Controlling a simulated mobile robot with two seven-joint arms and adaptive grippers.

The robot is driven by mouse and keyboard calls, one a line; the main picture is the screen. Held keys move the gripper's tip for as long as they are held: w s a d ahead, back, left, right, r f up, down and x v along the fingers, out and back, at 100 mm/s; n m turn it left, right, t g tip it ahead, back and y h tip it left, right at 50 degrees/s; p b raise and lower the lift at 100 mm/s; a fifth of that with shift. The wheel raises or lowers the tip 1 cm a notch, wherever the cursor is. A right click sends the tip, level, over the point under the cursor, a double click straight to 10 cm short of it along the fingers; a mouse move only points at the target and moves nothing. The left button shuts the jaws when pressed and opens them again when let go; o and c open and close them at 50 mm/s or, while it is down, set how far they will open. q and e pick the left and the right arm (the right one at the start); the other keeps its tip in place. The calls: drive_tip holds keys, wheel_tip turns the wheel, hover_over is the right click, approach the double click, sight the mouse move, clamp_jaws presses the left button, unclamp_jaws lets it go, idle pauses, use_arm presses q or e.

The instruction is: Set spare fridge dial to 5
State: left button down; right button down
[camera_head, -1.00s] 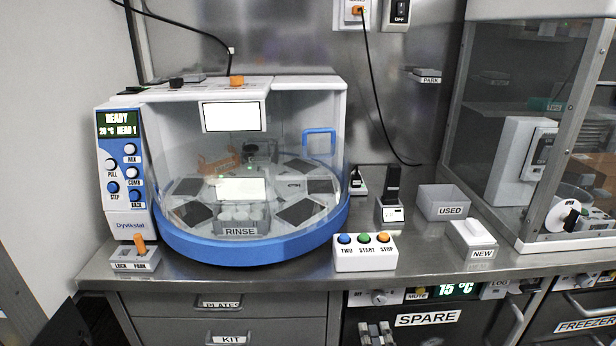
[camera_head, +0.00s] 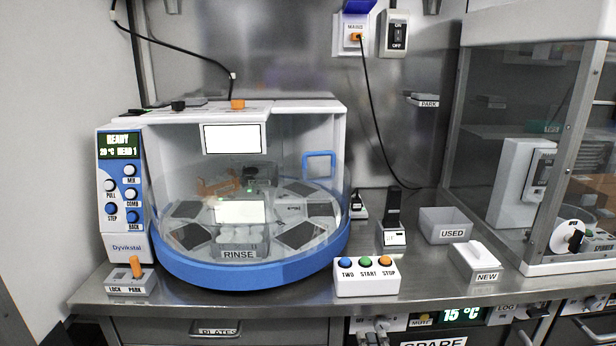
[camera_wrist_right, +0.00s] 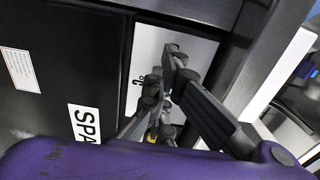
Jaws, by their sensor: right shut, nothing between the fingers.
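The spare fridge stands under the bench. Its label (camera_head: 434,342) is cut by the bottom edge of the head view, and its green display (camera_head: 462,315) reads 15 °C. My right gripper (camera_head: 372,328) is at the bottom edge, in front of the left part of the fridge's control strip, where the dial is. It is shut and empty. My left gripper is not in view.
The bench edge overhangs the fridge strip. On the bench are the blue-white stainer (camera_head: 240,270), a button box (camera_head: 366,277), a USED bin (camera_head: 446,225) and a NEW box (camera_head: 476,262). The FREEZER's strip (camera_head: 590,306) is to the right.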

drive_tip(key=shift+w+d+r, duration=0.25)
drive_tip(key=shift+d+r, duration=0.05)
drive_tip(key=shift+r, duration=0.1)
idle(0.3)
drive_tip(key=shift+r, duration=0.25)
drive_tip(key=shift+w+r+p, duration=0.1)
drive_tip(key=shift+r+p, duration=0.15)
drive_tip(key=shift+p, duration=0.2)
drive_tip(key=shift+r+p, duration=0.15)
drive_tip(key=shift+p, duration=0.15)
